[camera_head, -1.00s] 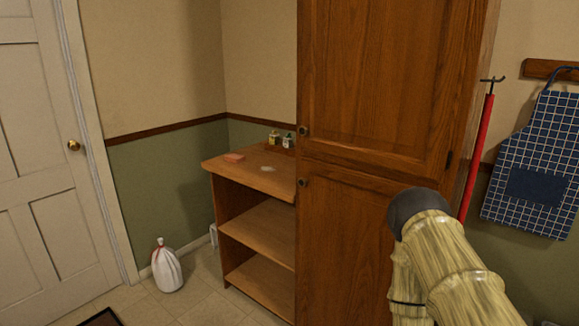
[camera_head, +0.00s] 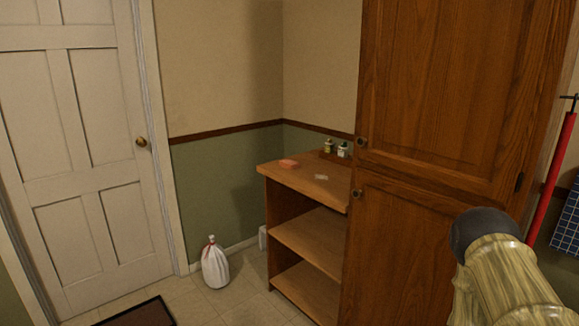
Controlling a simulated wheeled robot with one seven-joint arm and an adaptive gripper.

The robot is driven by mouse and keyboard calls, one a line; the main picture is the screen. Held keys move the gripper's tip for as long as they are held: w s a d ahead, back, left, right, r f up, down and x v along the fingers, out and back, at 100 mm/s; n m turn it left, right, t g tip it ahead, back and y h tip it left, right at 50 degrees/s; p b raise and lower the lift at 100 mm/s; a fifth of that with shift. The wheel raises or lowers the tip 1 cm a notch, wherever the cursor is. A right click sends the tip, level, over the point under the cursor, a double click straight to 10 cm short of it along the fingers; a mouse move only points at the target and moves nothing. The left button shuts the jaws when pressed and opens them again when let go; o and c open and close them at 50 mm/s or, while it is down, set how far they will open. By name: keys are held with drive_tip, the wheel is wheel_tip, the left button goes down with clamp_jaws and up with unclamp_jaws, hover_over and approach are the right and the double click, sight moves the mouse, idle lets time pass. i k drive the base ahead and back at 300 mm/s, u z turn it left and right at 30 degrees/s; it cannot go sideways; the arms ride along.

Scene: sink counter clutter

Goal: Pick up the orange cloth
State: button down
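A small flat orange-pink item (camera_head: 289,163), which looks like the orange cloth, lies on the top of a wooden shelf unit (camera_head: 312,183) near its back left. It is too small to make out folds. A small pale item (camera_head: 321,177) lies to its right. My arm shows at the lower right, well apart from the shelf unit. My gripper is not in view.
Two small bottles (camera_head: 328,146) (camera_head: 342,150) stand at the back of the shelf top. A tall wooden cabinet (camera_head: 430,190) stands right of it. A white tied bag (camera_head: 215,266) and a dark mat (camera_head: 140,312) are on the tiled floor. A white door (camera_head: 85,130) is at left.

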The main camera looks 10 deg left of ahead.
sight(291, 165)
drive_tip(key=u, duration=0.2)
drive_tip(key=i, duration=0.35)
drive_tip(key=u, duration=0.75)
drive_tip(key=i, duration=1.05)
drive_tip(key=u, duration=0.15)
